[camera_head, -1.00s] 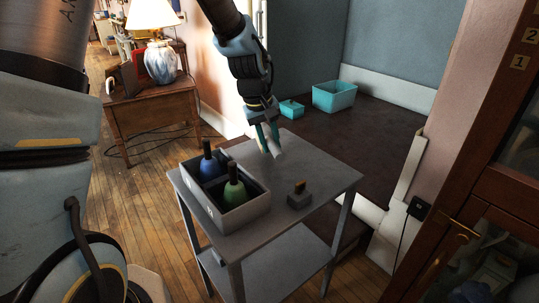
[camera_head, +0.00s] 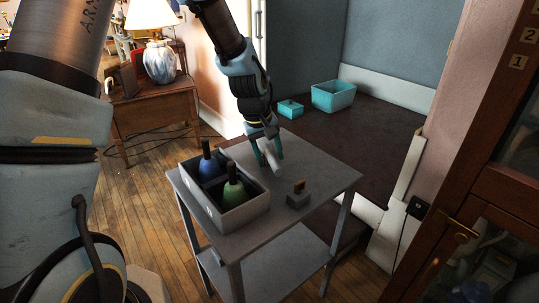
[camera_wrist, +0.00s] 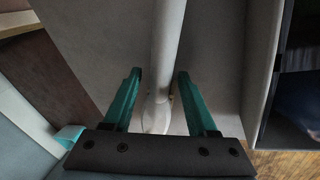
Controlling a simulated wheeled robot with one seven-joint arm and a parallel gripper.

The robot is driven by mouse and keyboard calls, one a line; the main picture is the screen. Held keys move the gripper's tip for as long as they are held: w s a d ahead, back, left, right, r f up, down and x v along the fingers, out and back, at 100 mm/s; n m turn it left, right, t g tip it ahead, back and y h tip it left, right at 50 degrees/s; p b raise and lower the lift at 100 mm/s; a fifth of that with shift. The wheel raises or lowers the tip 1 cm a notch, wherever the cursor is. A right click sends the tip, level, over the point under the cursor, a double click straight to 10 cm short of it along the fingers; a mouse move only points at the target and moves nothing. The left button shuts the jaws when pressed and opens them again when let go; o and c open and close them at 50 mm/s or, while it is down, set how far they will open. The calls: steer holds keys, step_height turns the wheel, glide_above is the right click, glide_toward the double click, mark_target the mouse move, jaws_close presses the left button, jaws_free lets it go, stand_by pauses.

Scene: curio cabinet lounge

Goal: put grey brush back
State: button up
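A small grey block with an upright tan handle, which looks like the grey brush (camera_head: 298,200), stands on the grey table right of the box. The grey box (camera_head: 243,216) holds a blue brush (camera_head: 208,167) and a green brush (camera_head: 234,192) with dark handles. My gripper (camera_head: 270,158) is above the table behind the box, up and left of the grey brush. Its teal fingers are apart in the wrist view (camera_wrist: 160,72). A pale grey rod (camera_wrist: 168,45) runs between them, with gaps visible beside it; I cannot tell what it belongs to. The grey brush is not in the wrist view.
The table top (camera_head: 325,174) is clear around the grey brush. Two teal containers (camera_head: 333,95) (camera_head: 290,108) sit behind on a dark surface. A wooden cabinet (camera_head: 480,195) stands at right, and a desk with a lamp (camera_head: 159,62) at back left.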

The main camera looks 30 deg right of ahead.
steer(key=shift+r, duration=0.1)
steer(key=v, duration=1.2)
steer(key=s+a+r+y+p, duration=0.1)
steer(key=a+p, duration=0.2)
steer(key=a, duration=0.7)
steer(key=s+a+r+y+p, duration=0.1)
steer(key=a+r+p, duration=0.1)
steer(key=a, duration=0.9)
steer(key=s+a+r+t+p, duration=0.1)
steer(key=a+r+p, duration=0.1)
steer(key=a, duration=0.9)
steer(key=shift+s+n+y+p, duration=0.3)
steer(key=shift+y+p, duration=0.1)
steer(key=shift+p, duration=0.4)
steer(key=shift+a, duration=0.1)
steer(key=shift+c, duration=0.3)
